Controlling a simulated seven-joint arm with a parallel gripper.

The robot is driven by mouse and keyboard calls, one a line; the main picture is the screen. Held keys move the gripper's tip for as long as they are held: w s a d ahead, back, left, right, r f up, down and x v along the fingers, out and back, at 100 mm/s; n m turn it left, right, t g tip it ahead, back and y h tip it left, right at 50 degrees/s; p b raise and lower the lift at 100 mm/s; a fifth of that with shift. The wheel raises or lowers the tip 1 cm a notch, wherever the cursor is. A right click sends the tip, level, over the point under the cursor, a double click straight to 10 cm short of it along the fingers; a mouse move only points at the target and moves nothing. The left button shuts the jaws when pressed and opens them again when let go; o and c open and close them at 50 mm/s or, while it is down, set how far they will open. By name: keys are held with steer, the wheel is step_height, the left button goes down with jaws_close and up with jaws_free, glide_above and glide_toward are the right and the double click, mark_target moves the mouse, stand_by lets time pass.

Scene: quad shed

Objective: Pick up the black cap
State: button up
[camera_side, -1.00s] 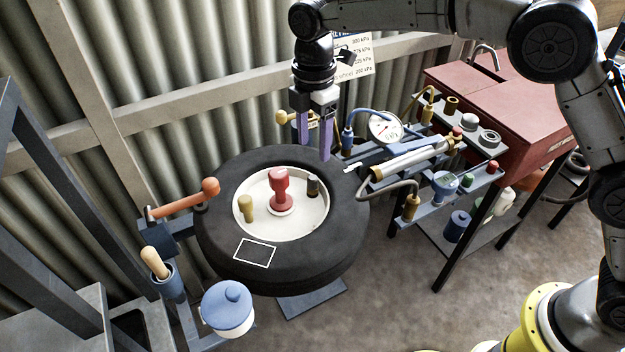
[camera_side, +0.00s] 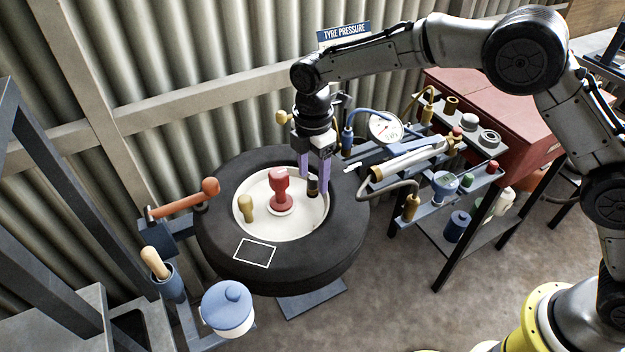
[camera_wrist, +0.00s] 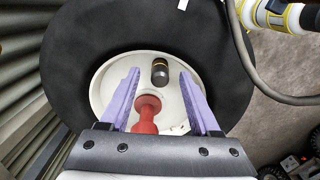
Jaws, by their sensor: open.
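The black cap (camera_wrist: 159,72) is a small dark cylinder with a brownish band, standing on the white wheel disc (camera_wrist: 105,88) inside the black tyre. In the side view the cap (camera_side: 312,187) is at the disc's right, partly behind a finger. My gripper (camera_side: 315,190) has purple fingers and is low over the disc around the cap's spot. In the wrist view my gripper (camera_wrist: 158,75) is open, with the cap between and slightly beyond the fingertips, touching neither. A red knobbed piece (camera_side: 281,188) stands just left of the fingers.
A brass-coloured piece (camera_side: 246,207) stands on the disc's left. The black tyre (camera_side: 330,235) surrounds the disc and carries a white square outline. A shelf with a gauge (camera_side: 385,127) and hoses is close on the right.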

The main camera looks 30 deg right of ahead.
jaws_close()
steer(key=shift+r, duration=0.1)
